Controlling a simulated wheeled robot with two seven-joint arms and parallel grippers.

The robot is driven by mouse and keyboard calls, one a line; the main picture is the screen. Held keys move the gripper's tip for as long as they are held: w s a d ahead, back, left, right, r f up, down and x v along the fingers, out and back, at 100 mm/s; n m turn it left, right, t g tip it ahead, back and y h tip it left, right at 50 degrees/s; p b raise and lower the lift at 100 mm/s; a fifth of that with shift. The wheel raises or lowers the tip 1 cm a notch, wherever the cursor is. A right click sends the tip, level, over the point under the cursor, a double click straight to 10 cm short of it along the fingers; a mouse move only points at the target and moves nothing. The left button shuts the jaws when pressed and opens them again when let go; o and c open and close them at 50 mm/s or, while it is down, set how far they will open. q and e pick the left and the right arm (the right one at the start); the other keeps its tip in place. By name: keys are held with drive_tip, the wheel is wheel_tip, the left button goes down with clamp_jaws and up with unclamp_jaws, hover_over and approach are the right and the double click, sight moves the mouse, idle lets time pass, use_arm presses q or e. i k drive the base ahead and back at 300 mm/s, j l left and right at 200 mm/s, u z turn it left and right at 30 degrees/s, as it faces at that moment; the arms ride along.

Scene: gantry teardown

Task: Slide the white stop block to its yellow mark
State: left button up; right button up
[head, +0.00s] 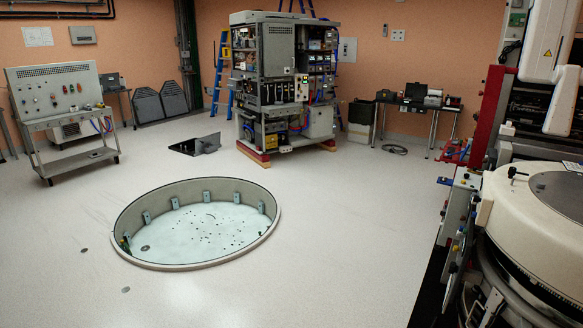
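I cannot make out the white stop block or its yellow mark for certain in the head view. A small whitish piece (507,129) sits beside the red upright (490,115) of the large machine at the right, but it is too small to identify. Small yellow spots show on the machine's side panel below, too small to tell what they are. Neither of my grippers is in view.
A round recessed pit (200,228) with a raised rim lies in the middle of the floor. The machine's round cream cover (515,215) fills the lower right. An open equipment rack (262,60), a control console (57,95) and a bench (425,103) stand further back.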

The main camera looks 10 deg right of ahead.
sight(508, 129)
drive_tip(key=i, duration=0.6)
drive_tip(key=i+j+z, duration=0.15)
drive_tip(key=i, duration=0.5)
drive_tip(key=i+j, duration=0.1)
drive_tip(key=i, duration=0.5)
drive_tip(key=i+l+z, duration=0.25)
drive_tip(key=i+z, duration=0.15)
drive_tip(key=i, duration=0.2)
drive_tip(key=i+z, duration=0.45)
drive_tip(key=i, duration=0.2)
drive_tip(key=i+j+z, duration=0.15)
drive_tip(key=i+z, duration=0.25)
drive_tip(key=i, duration=0.25)
drive_tip(key=i+j+z, duration=0.1)
drive_tip(key=i, duration=1.25)
drive_tip(key=i+z, duration=0.5)
drive_tip(key=i+j+z, duration=0.25)
drive_tip(key=z, duration=0.2)
drive_tip(key=i, duration=0.1)
